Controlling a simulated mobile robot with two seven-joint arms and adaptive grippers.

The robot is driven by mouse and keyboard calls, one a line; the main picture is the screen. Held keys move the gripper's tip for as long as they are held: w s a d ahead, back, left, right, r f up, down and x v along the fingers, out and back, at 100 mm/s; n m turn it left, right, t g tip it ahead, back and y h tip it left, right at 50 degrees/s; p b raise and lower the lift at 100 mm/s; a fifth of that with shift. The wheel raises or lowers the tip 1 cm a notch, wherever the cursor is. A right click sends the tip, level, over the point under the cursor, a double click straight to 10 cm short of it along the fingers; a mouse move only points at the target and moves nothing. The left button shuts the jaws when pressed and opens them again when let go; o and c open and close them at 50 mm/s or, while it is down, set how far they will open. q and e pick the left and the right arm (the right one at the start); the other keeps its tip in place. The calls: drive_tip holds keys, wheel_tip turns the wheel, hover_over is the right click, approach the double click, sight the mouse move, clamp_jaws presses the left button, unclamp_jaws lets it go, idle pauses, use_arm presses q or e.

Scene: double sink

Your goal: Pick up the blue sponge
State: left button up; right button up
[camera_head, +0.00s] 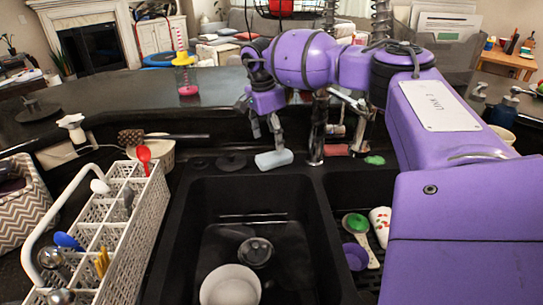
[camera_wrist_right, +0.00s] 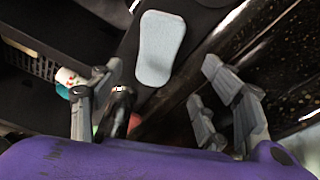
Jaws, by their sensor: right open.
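The blue sponge (camera_head: 273,159) is a pale blue pad lying on the dark ledge behind the sink basin, near the faucet. It also shows in the right wrist view (camera_wrist_right: 160,48), at the top middle, slightly narrower in its middle. My right gripper (camera_head: 267,135) is above the sponge, its fingers pointing down. In the wrist view the right gripper (camera_wrist_right: 162,88) is open, its fingers spread apart, and the sponge shows beyond the gap between them. Nothing is held. My left gripper is not in view.
The faucet (camera_head: 318,130) stands just right of the sponge. The left basin (camera_head: 200,210) holds a white bowl (camera_head: 230,286). A white utensil rack (camera_head: 140,235) stands at left. A green scrubber (camera_head: 374,160) and a red sponge (camera_head: 345,151) lie to the right.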

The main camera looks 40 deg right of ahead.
sight(275, 156)
drive_tip(key=f, duration=0.6)
drive_tip(key=shift+s+d+p, duration=0.25)
drive_tip(key=shift+s+p, duration=0.1)
drive_tip(key=shift+s, duration=0.05)
drive_tip(key=c, duration=1)
